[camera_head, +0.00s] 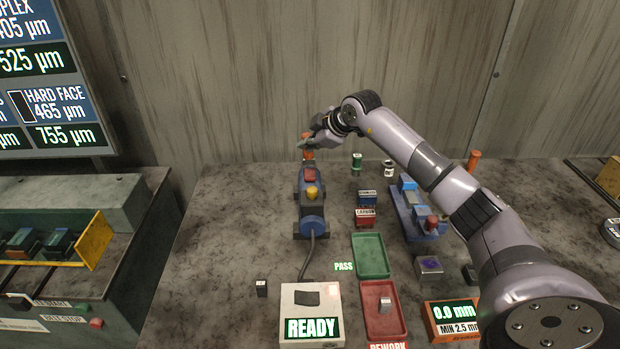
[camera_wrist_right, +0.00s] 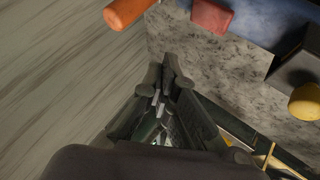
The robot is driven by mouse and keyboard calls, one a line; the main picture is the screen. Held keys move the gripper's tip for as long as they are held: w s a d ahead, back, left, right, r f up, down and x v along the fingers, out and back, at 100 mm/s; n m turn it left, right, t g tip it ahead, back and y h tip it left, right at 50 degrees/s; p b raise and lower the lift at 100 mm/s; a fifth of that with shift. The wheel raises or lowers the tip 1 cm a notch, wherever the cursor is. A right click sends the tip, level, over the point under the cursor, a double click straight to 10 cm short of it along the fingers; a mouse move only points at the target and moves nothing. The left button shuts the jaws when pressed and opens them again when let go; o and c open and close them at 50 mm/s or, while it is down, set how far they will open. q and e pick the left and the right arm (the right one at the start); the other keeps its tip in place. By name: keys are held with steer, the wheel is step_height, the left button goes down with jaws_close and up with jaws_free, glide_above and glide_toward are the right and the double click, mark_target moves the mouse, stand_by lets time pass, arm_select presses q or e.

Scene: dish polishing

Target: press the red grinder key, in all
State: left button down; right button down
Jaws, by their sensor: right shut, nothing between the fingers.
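The blue grinder (camera_head: 312,212) stands on the grey table, with the red key (camera_head: 310,174) and a yellow knob (camera_head: 312,192) on its top. An orange cylinder (camera_head: 308,154) is at its far end. My right gripper (camera_head: 303,144) is shut and empty above that far end, beyond the red key in the head view. In the right wrist view, the red key (camera_wrist_right: 212,16) is at the top, clear of the fingers (camera_wrist_right: 168,78). The yellow knob (camera_wrist_right: 306,102) is at the right edge there. My left gripper is not in view.
A green tray (camera_head: 371,240) and a red tray (camera_head: 368,312) lie right of the grinder. A white box (camera_head: 292,295) reading READY stands in front. A blue rack (camera_head: 401,212) stands under my right arm. The wall (camera_head: 240,80) is close behind.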

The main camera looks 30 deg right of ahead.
steer(key=b, duration=0.3)
glide_above(309, 175)
steer(key=f, duration=0.5)
steer(key=shift+w+f, duration=0.1)
steer(key=shift+w, duration=0.1)
steer(key=shift+f, duration=0.35)
stand_by(0.5)
steer(key=shift+f, duration=0.4)
steer(key=shift+f+b, duration=0.45)
steer(key=shift+f, duration=0.1)
stand_by(0.6)
steer(key=shift+r, duration=0.15)
steer(key=shift+r+p, duration=0.8)
steer(key=shift+r, duration=0.05)
